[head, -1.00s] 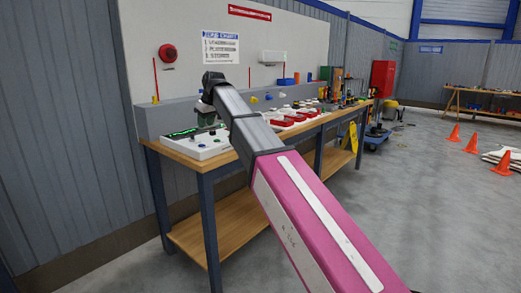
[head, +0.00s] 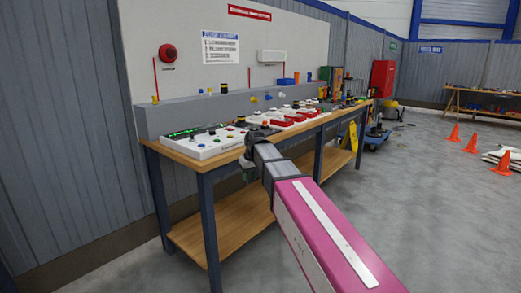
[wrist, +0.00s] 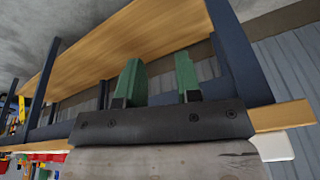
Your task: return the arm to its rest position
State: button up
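My arm, with a magenta and white link, reaches from the lower right of the head view toward the front edge of the workbench (head: 190,168). My gripper (head: 247,176) is at its end, just in front of the bench edge and pointing down. In the wrist view my gripper (wrist: 160,80) shows two green fingers set well apart with nothing between them. The bench's lower shelf (wrist: 130,48) and dark legs show beyond the fingers.
A white control panel (head: 205,150) with buttons and a green display sits on the bench's left end. Red and white boxes (head: 292,121) stand farther along. Orange cones (head: 472,144) stand on the floor at right. The floor right of the bench is mostly open.

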jog(key=s+d+f+m+g+h, duration=0.1)
jog(key=s+d+f+m, duration=0.2)
jog(key=s+d+f, duration=0.7)
jog(key=s+d+f+m+g, duration=0.1)
jog(key=s+d+f+m, duration=0.2)
jog(key=s+d+f, duration=0.7)
jog(key=d+f, duration=0.3)
jog(key=f, duration=0.2)
jog(key=shift+s+d+f+h, duration=0.2)
jog(key=shift+d+f+h, duration=0.1)
jog(key=shift+d+h, duration=0.1)
